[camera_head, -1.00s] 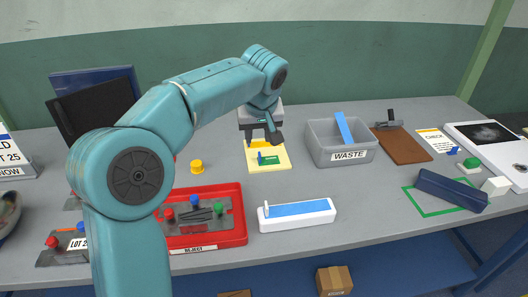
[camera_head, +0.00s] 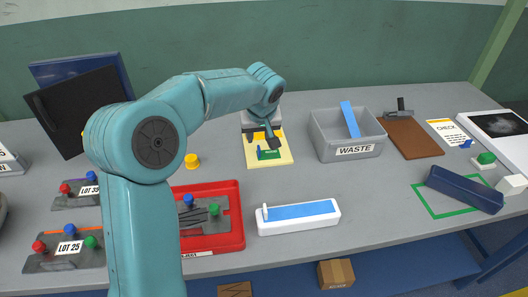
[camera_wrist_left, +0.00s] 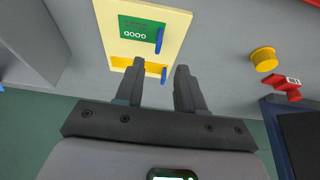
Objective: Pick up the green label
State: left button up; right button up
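The green label (camera_head: 271,154), marked GOOD, lies on a pale yellow card (camera_head: 284,161) at the middle back of the table. In the left wrist view the green label (camera_wrist_left: 135,29) is near the top, with a small blue peg (camera_wrist_left: 159,40) at its edge. My left gripper (camera_wrist_left: 160,68) is open and empty. Its fingers point towards the card's near edge in that view, with the label beyond the fingertips. In the head view my left gripper (camera_head: 268,140) partly covers the card. My right gripper is not in view.
A grey WASTE bin (camera_head: 355,150) stands right of the card. A yellow knob (camera_head: 192,161) is to its left. A red tray (camera_head: 239,225) and a white box with a blue top (camera_head: 330,220) are nearer the front. Grey table shows between them.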

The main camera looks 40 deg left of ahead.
aim_at(259, 148)
pick_arm(q)
jog(key=shift+w+f, duration=0.25)
jog(key=shift+f, duration=0.25)
jog(key=shift+s+a+f, duration=0.1)
jog(key=shift+s+f, duration=0.05)
jog(key=shift+f, duration=0.25)
jog(key=x, duration=0.2)
jog(key=p+x, duration=0.1)
jog(key=x, duration=0.1)
jog(key=shift+w+f, duration=0.3)
jog(key=shift+f, duration=0.05)
jog(key=shift+s+r, duration=0.1)
jog(key=shift+s, duration=0.1)
jog(key=shift+w, duration=0.15)
grip_shut()
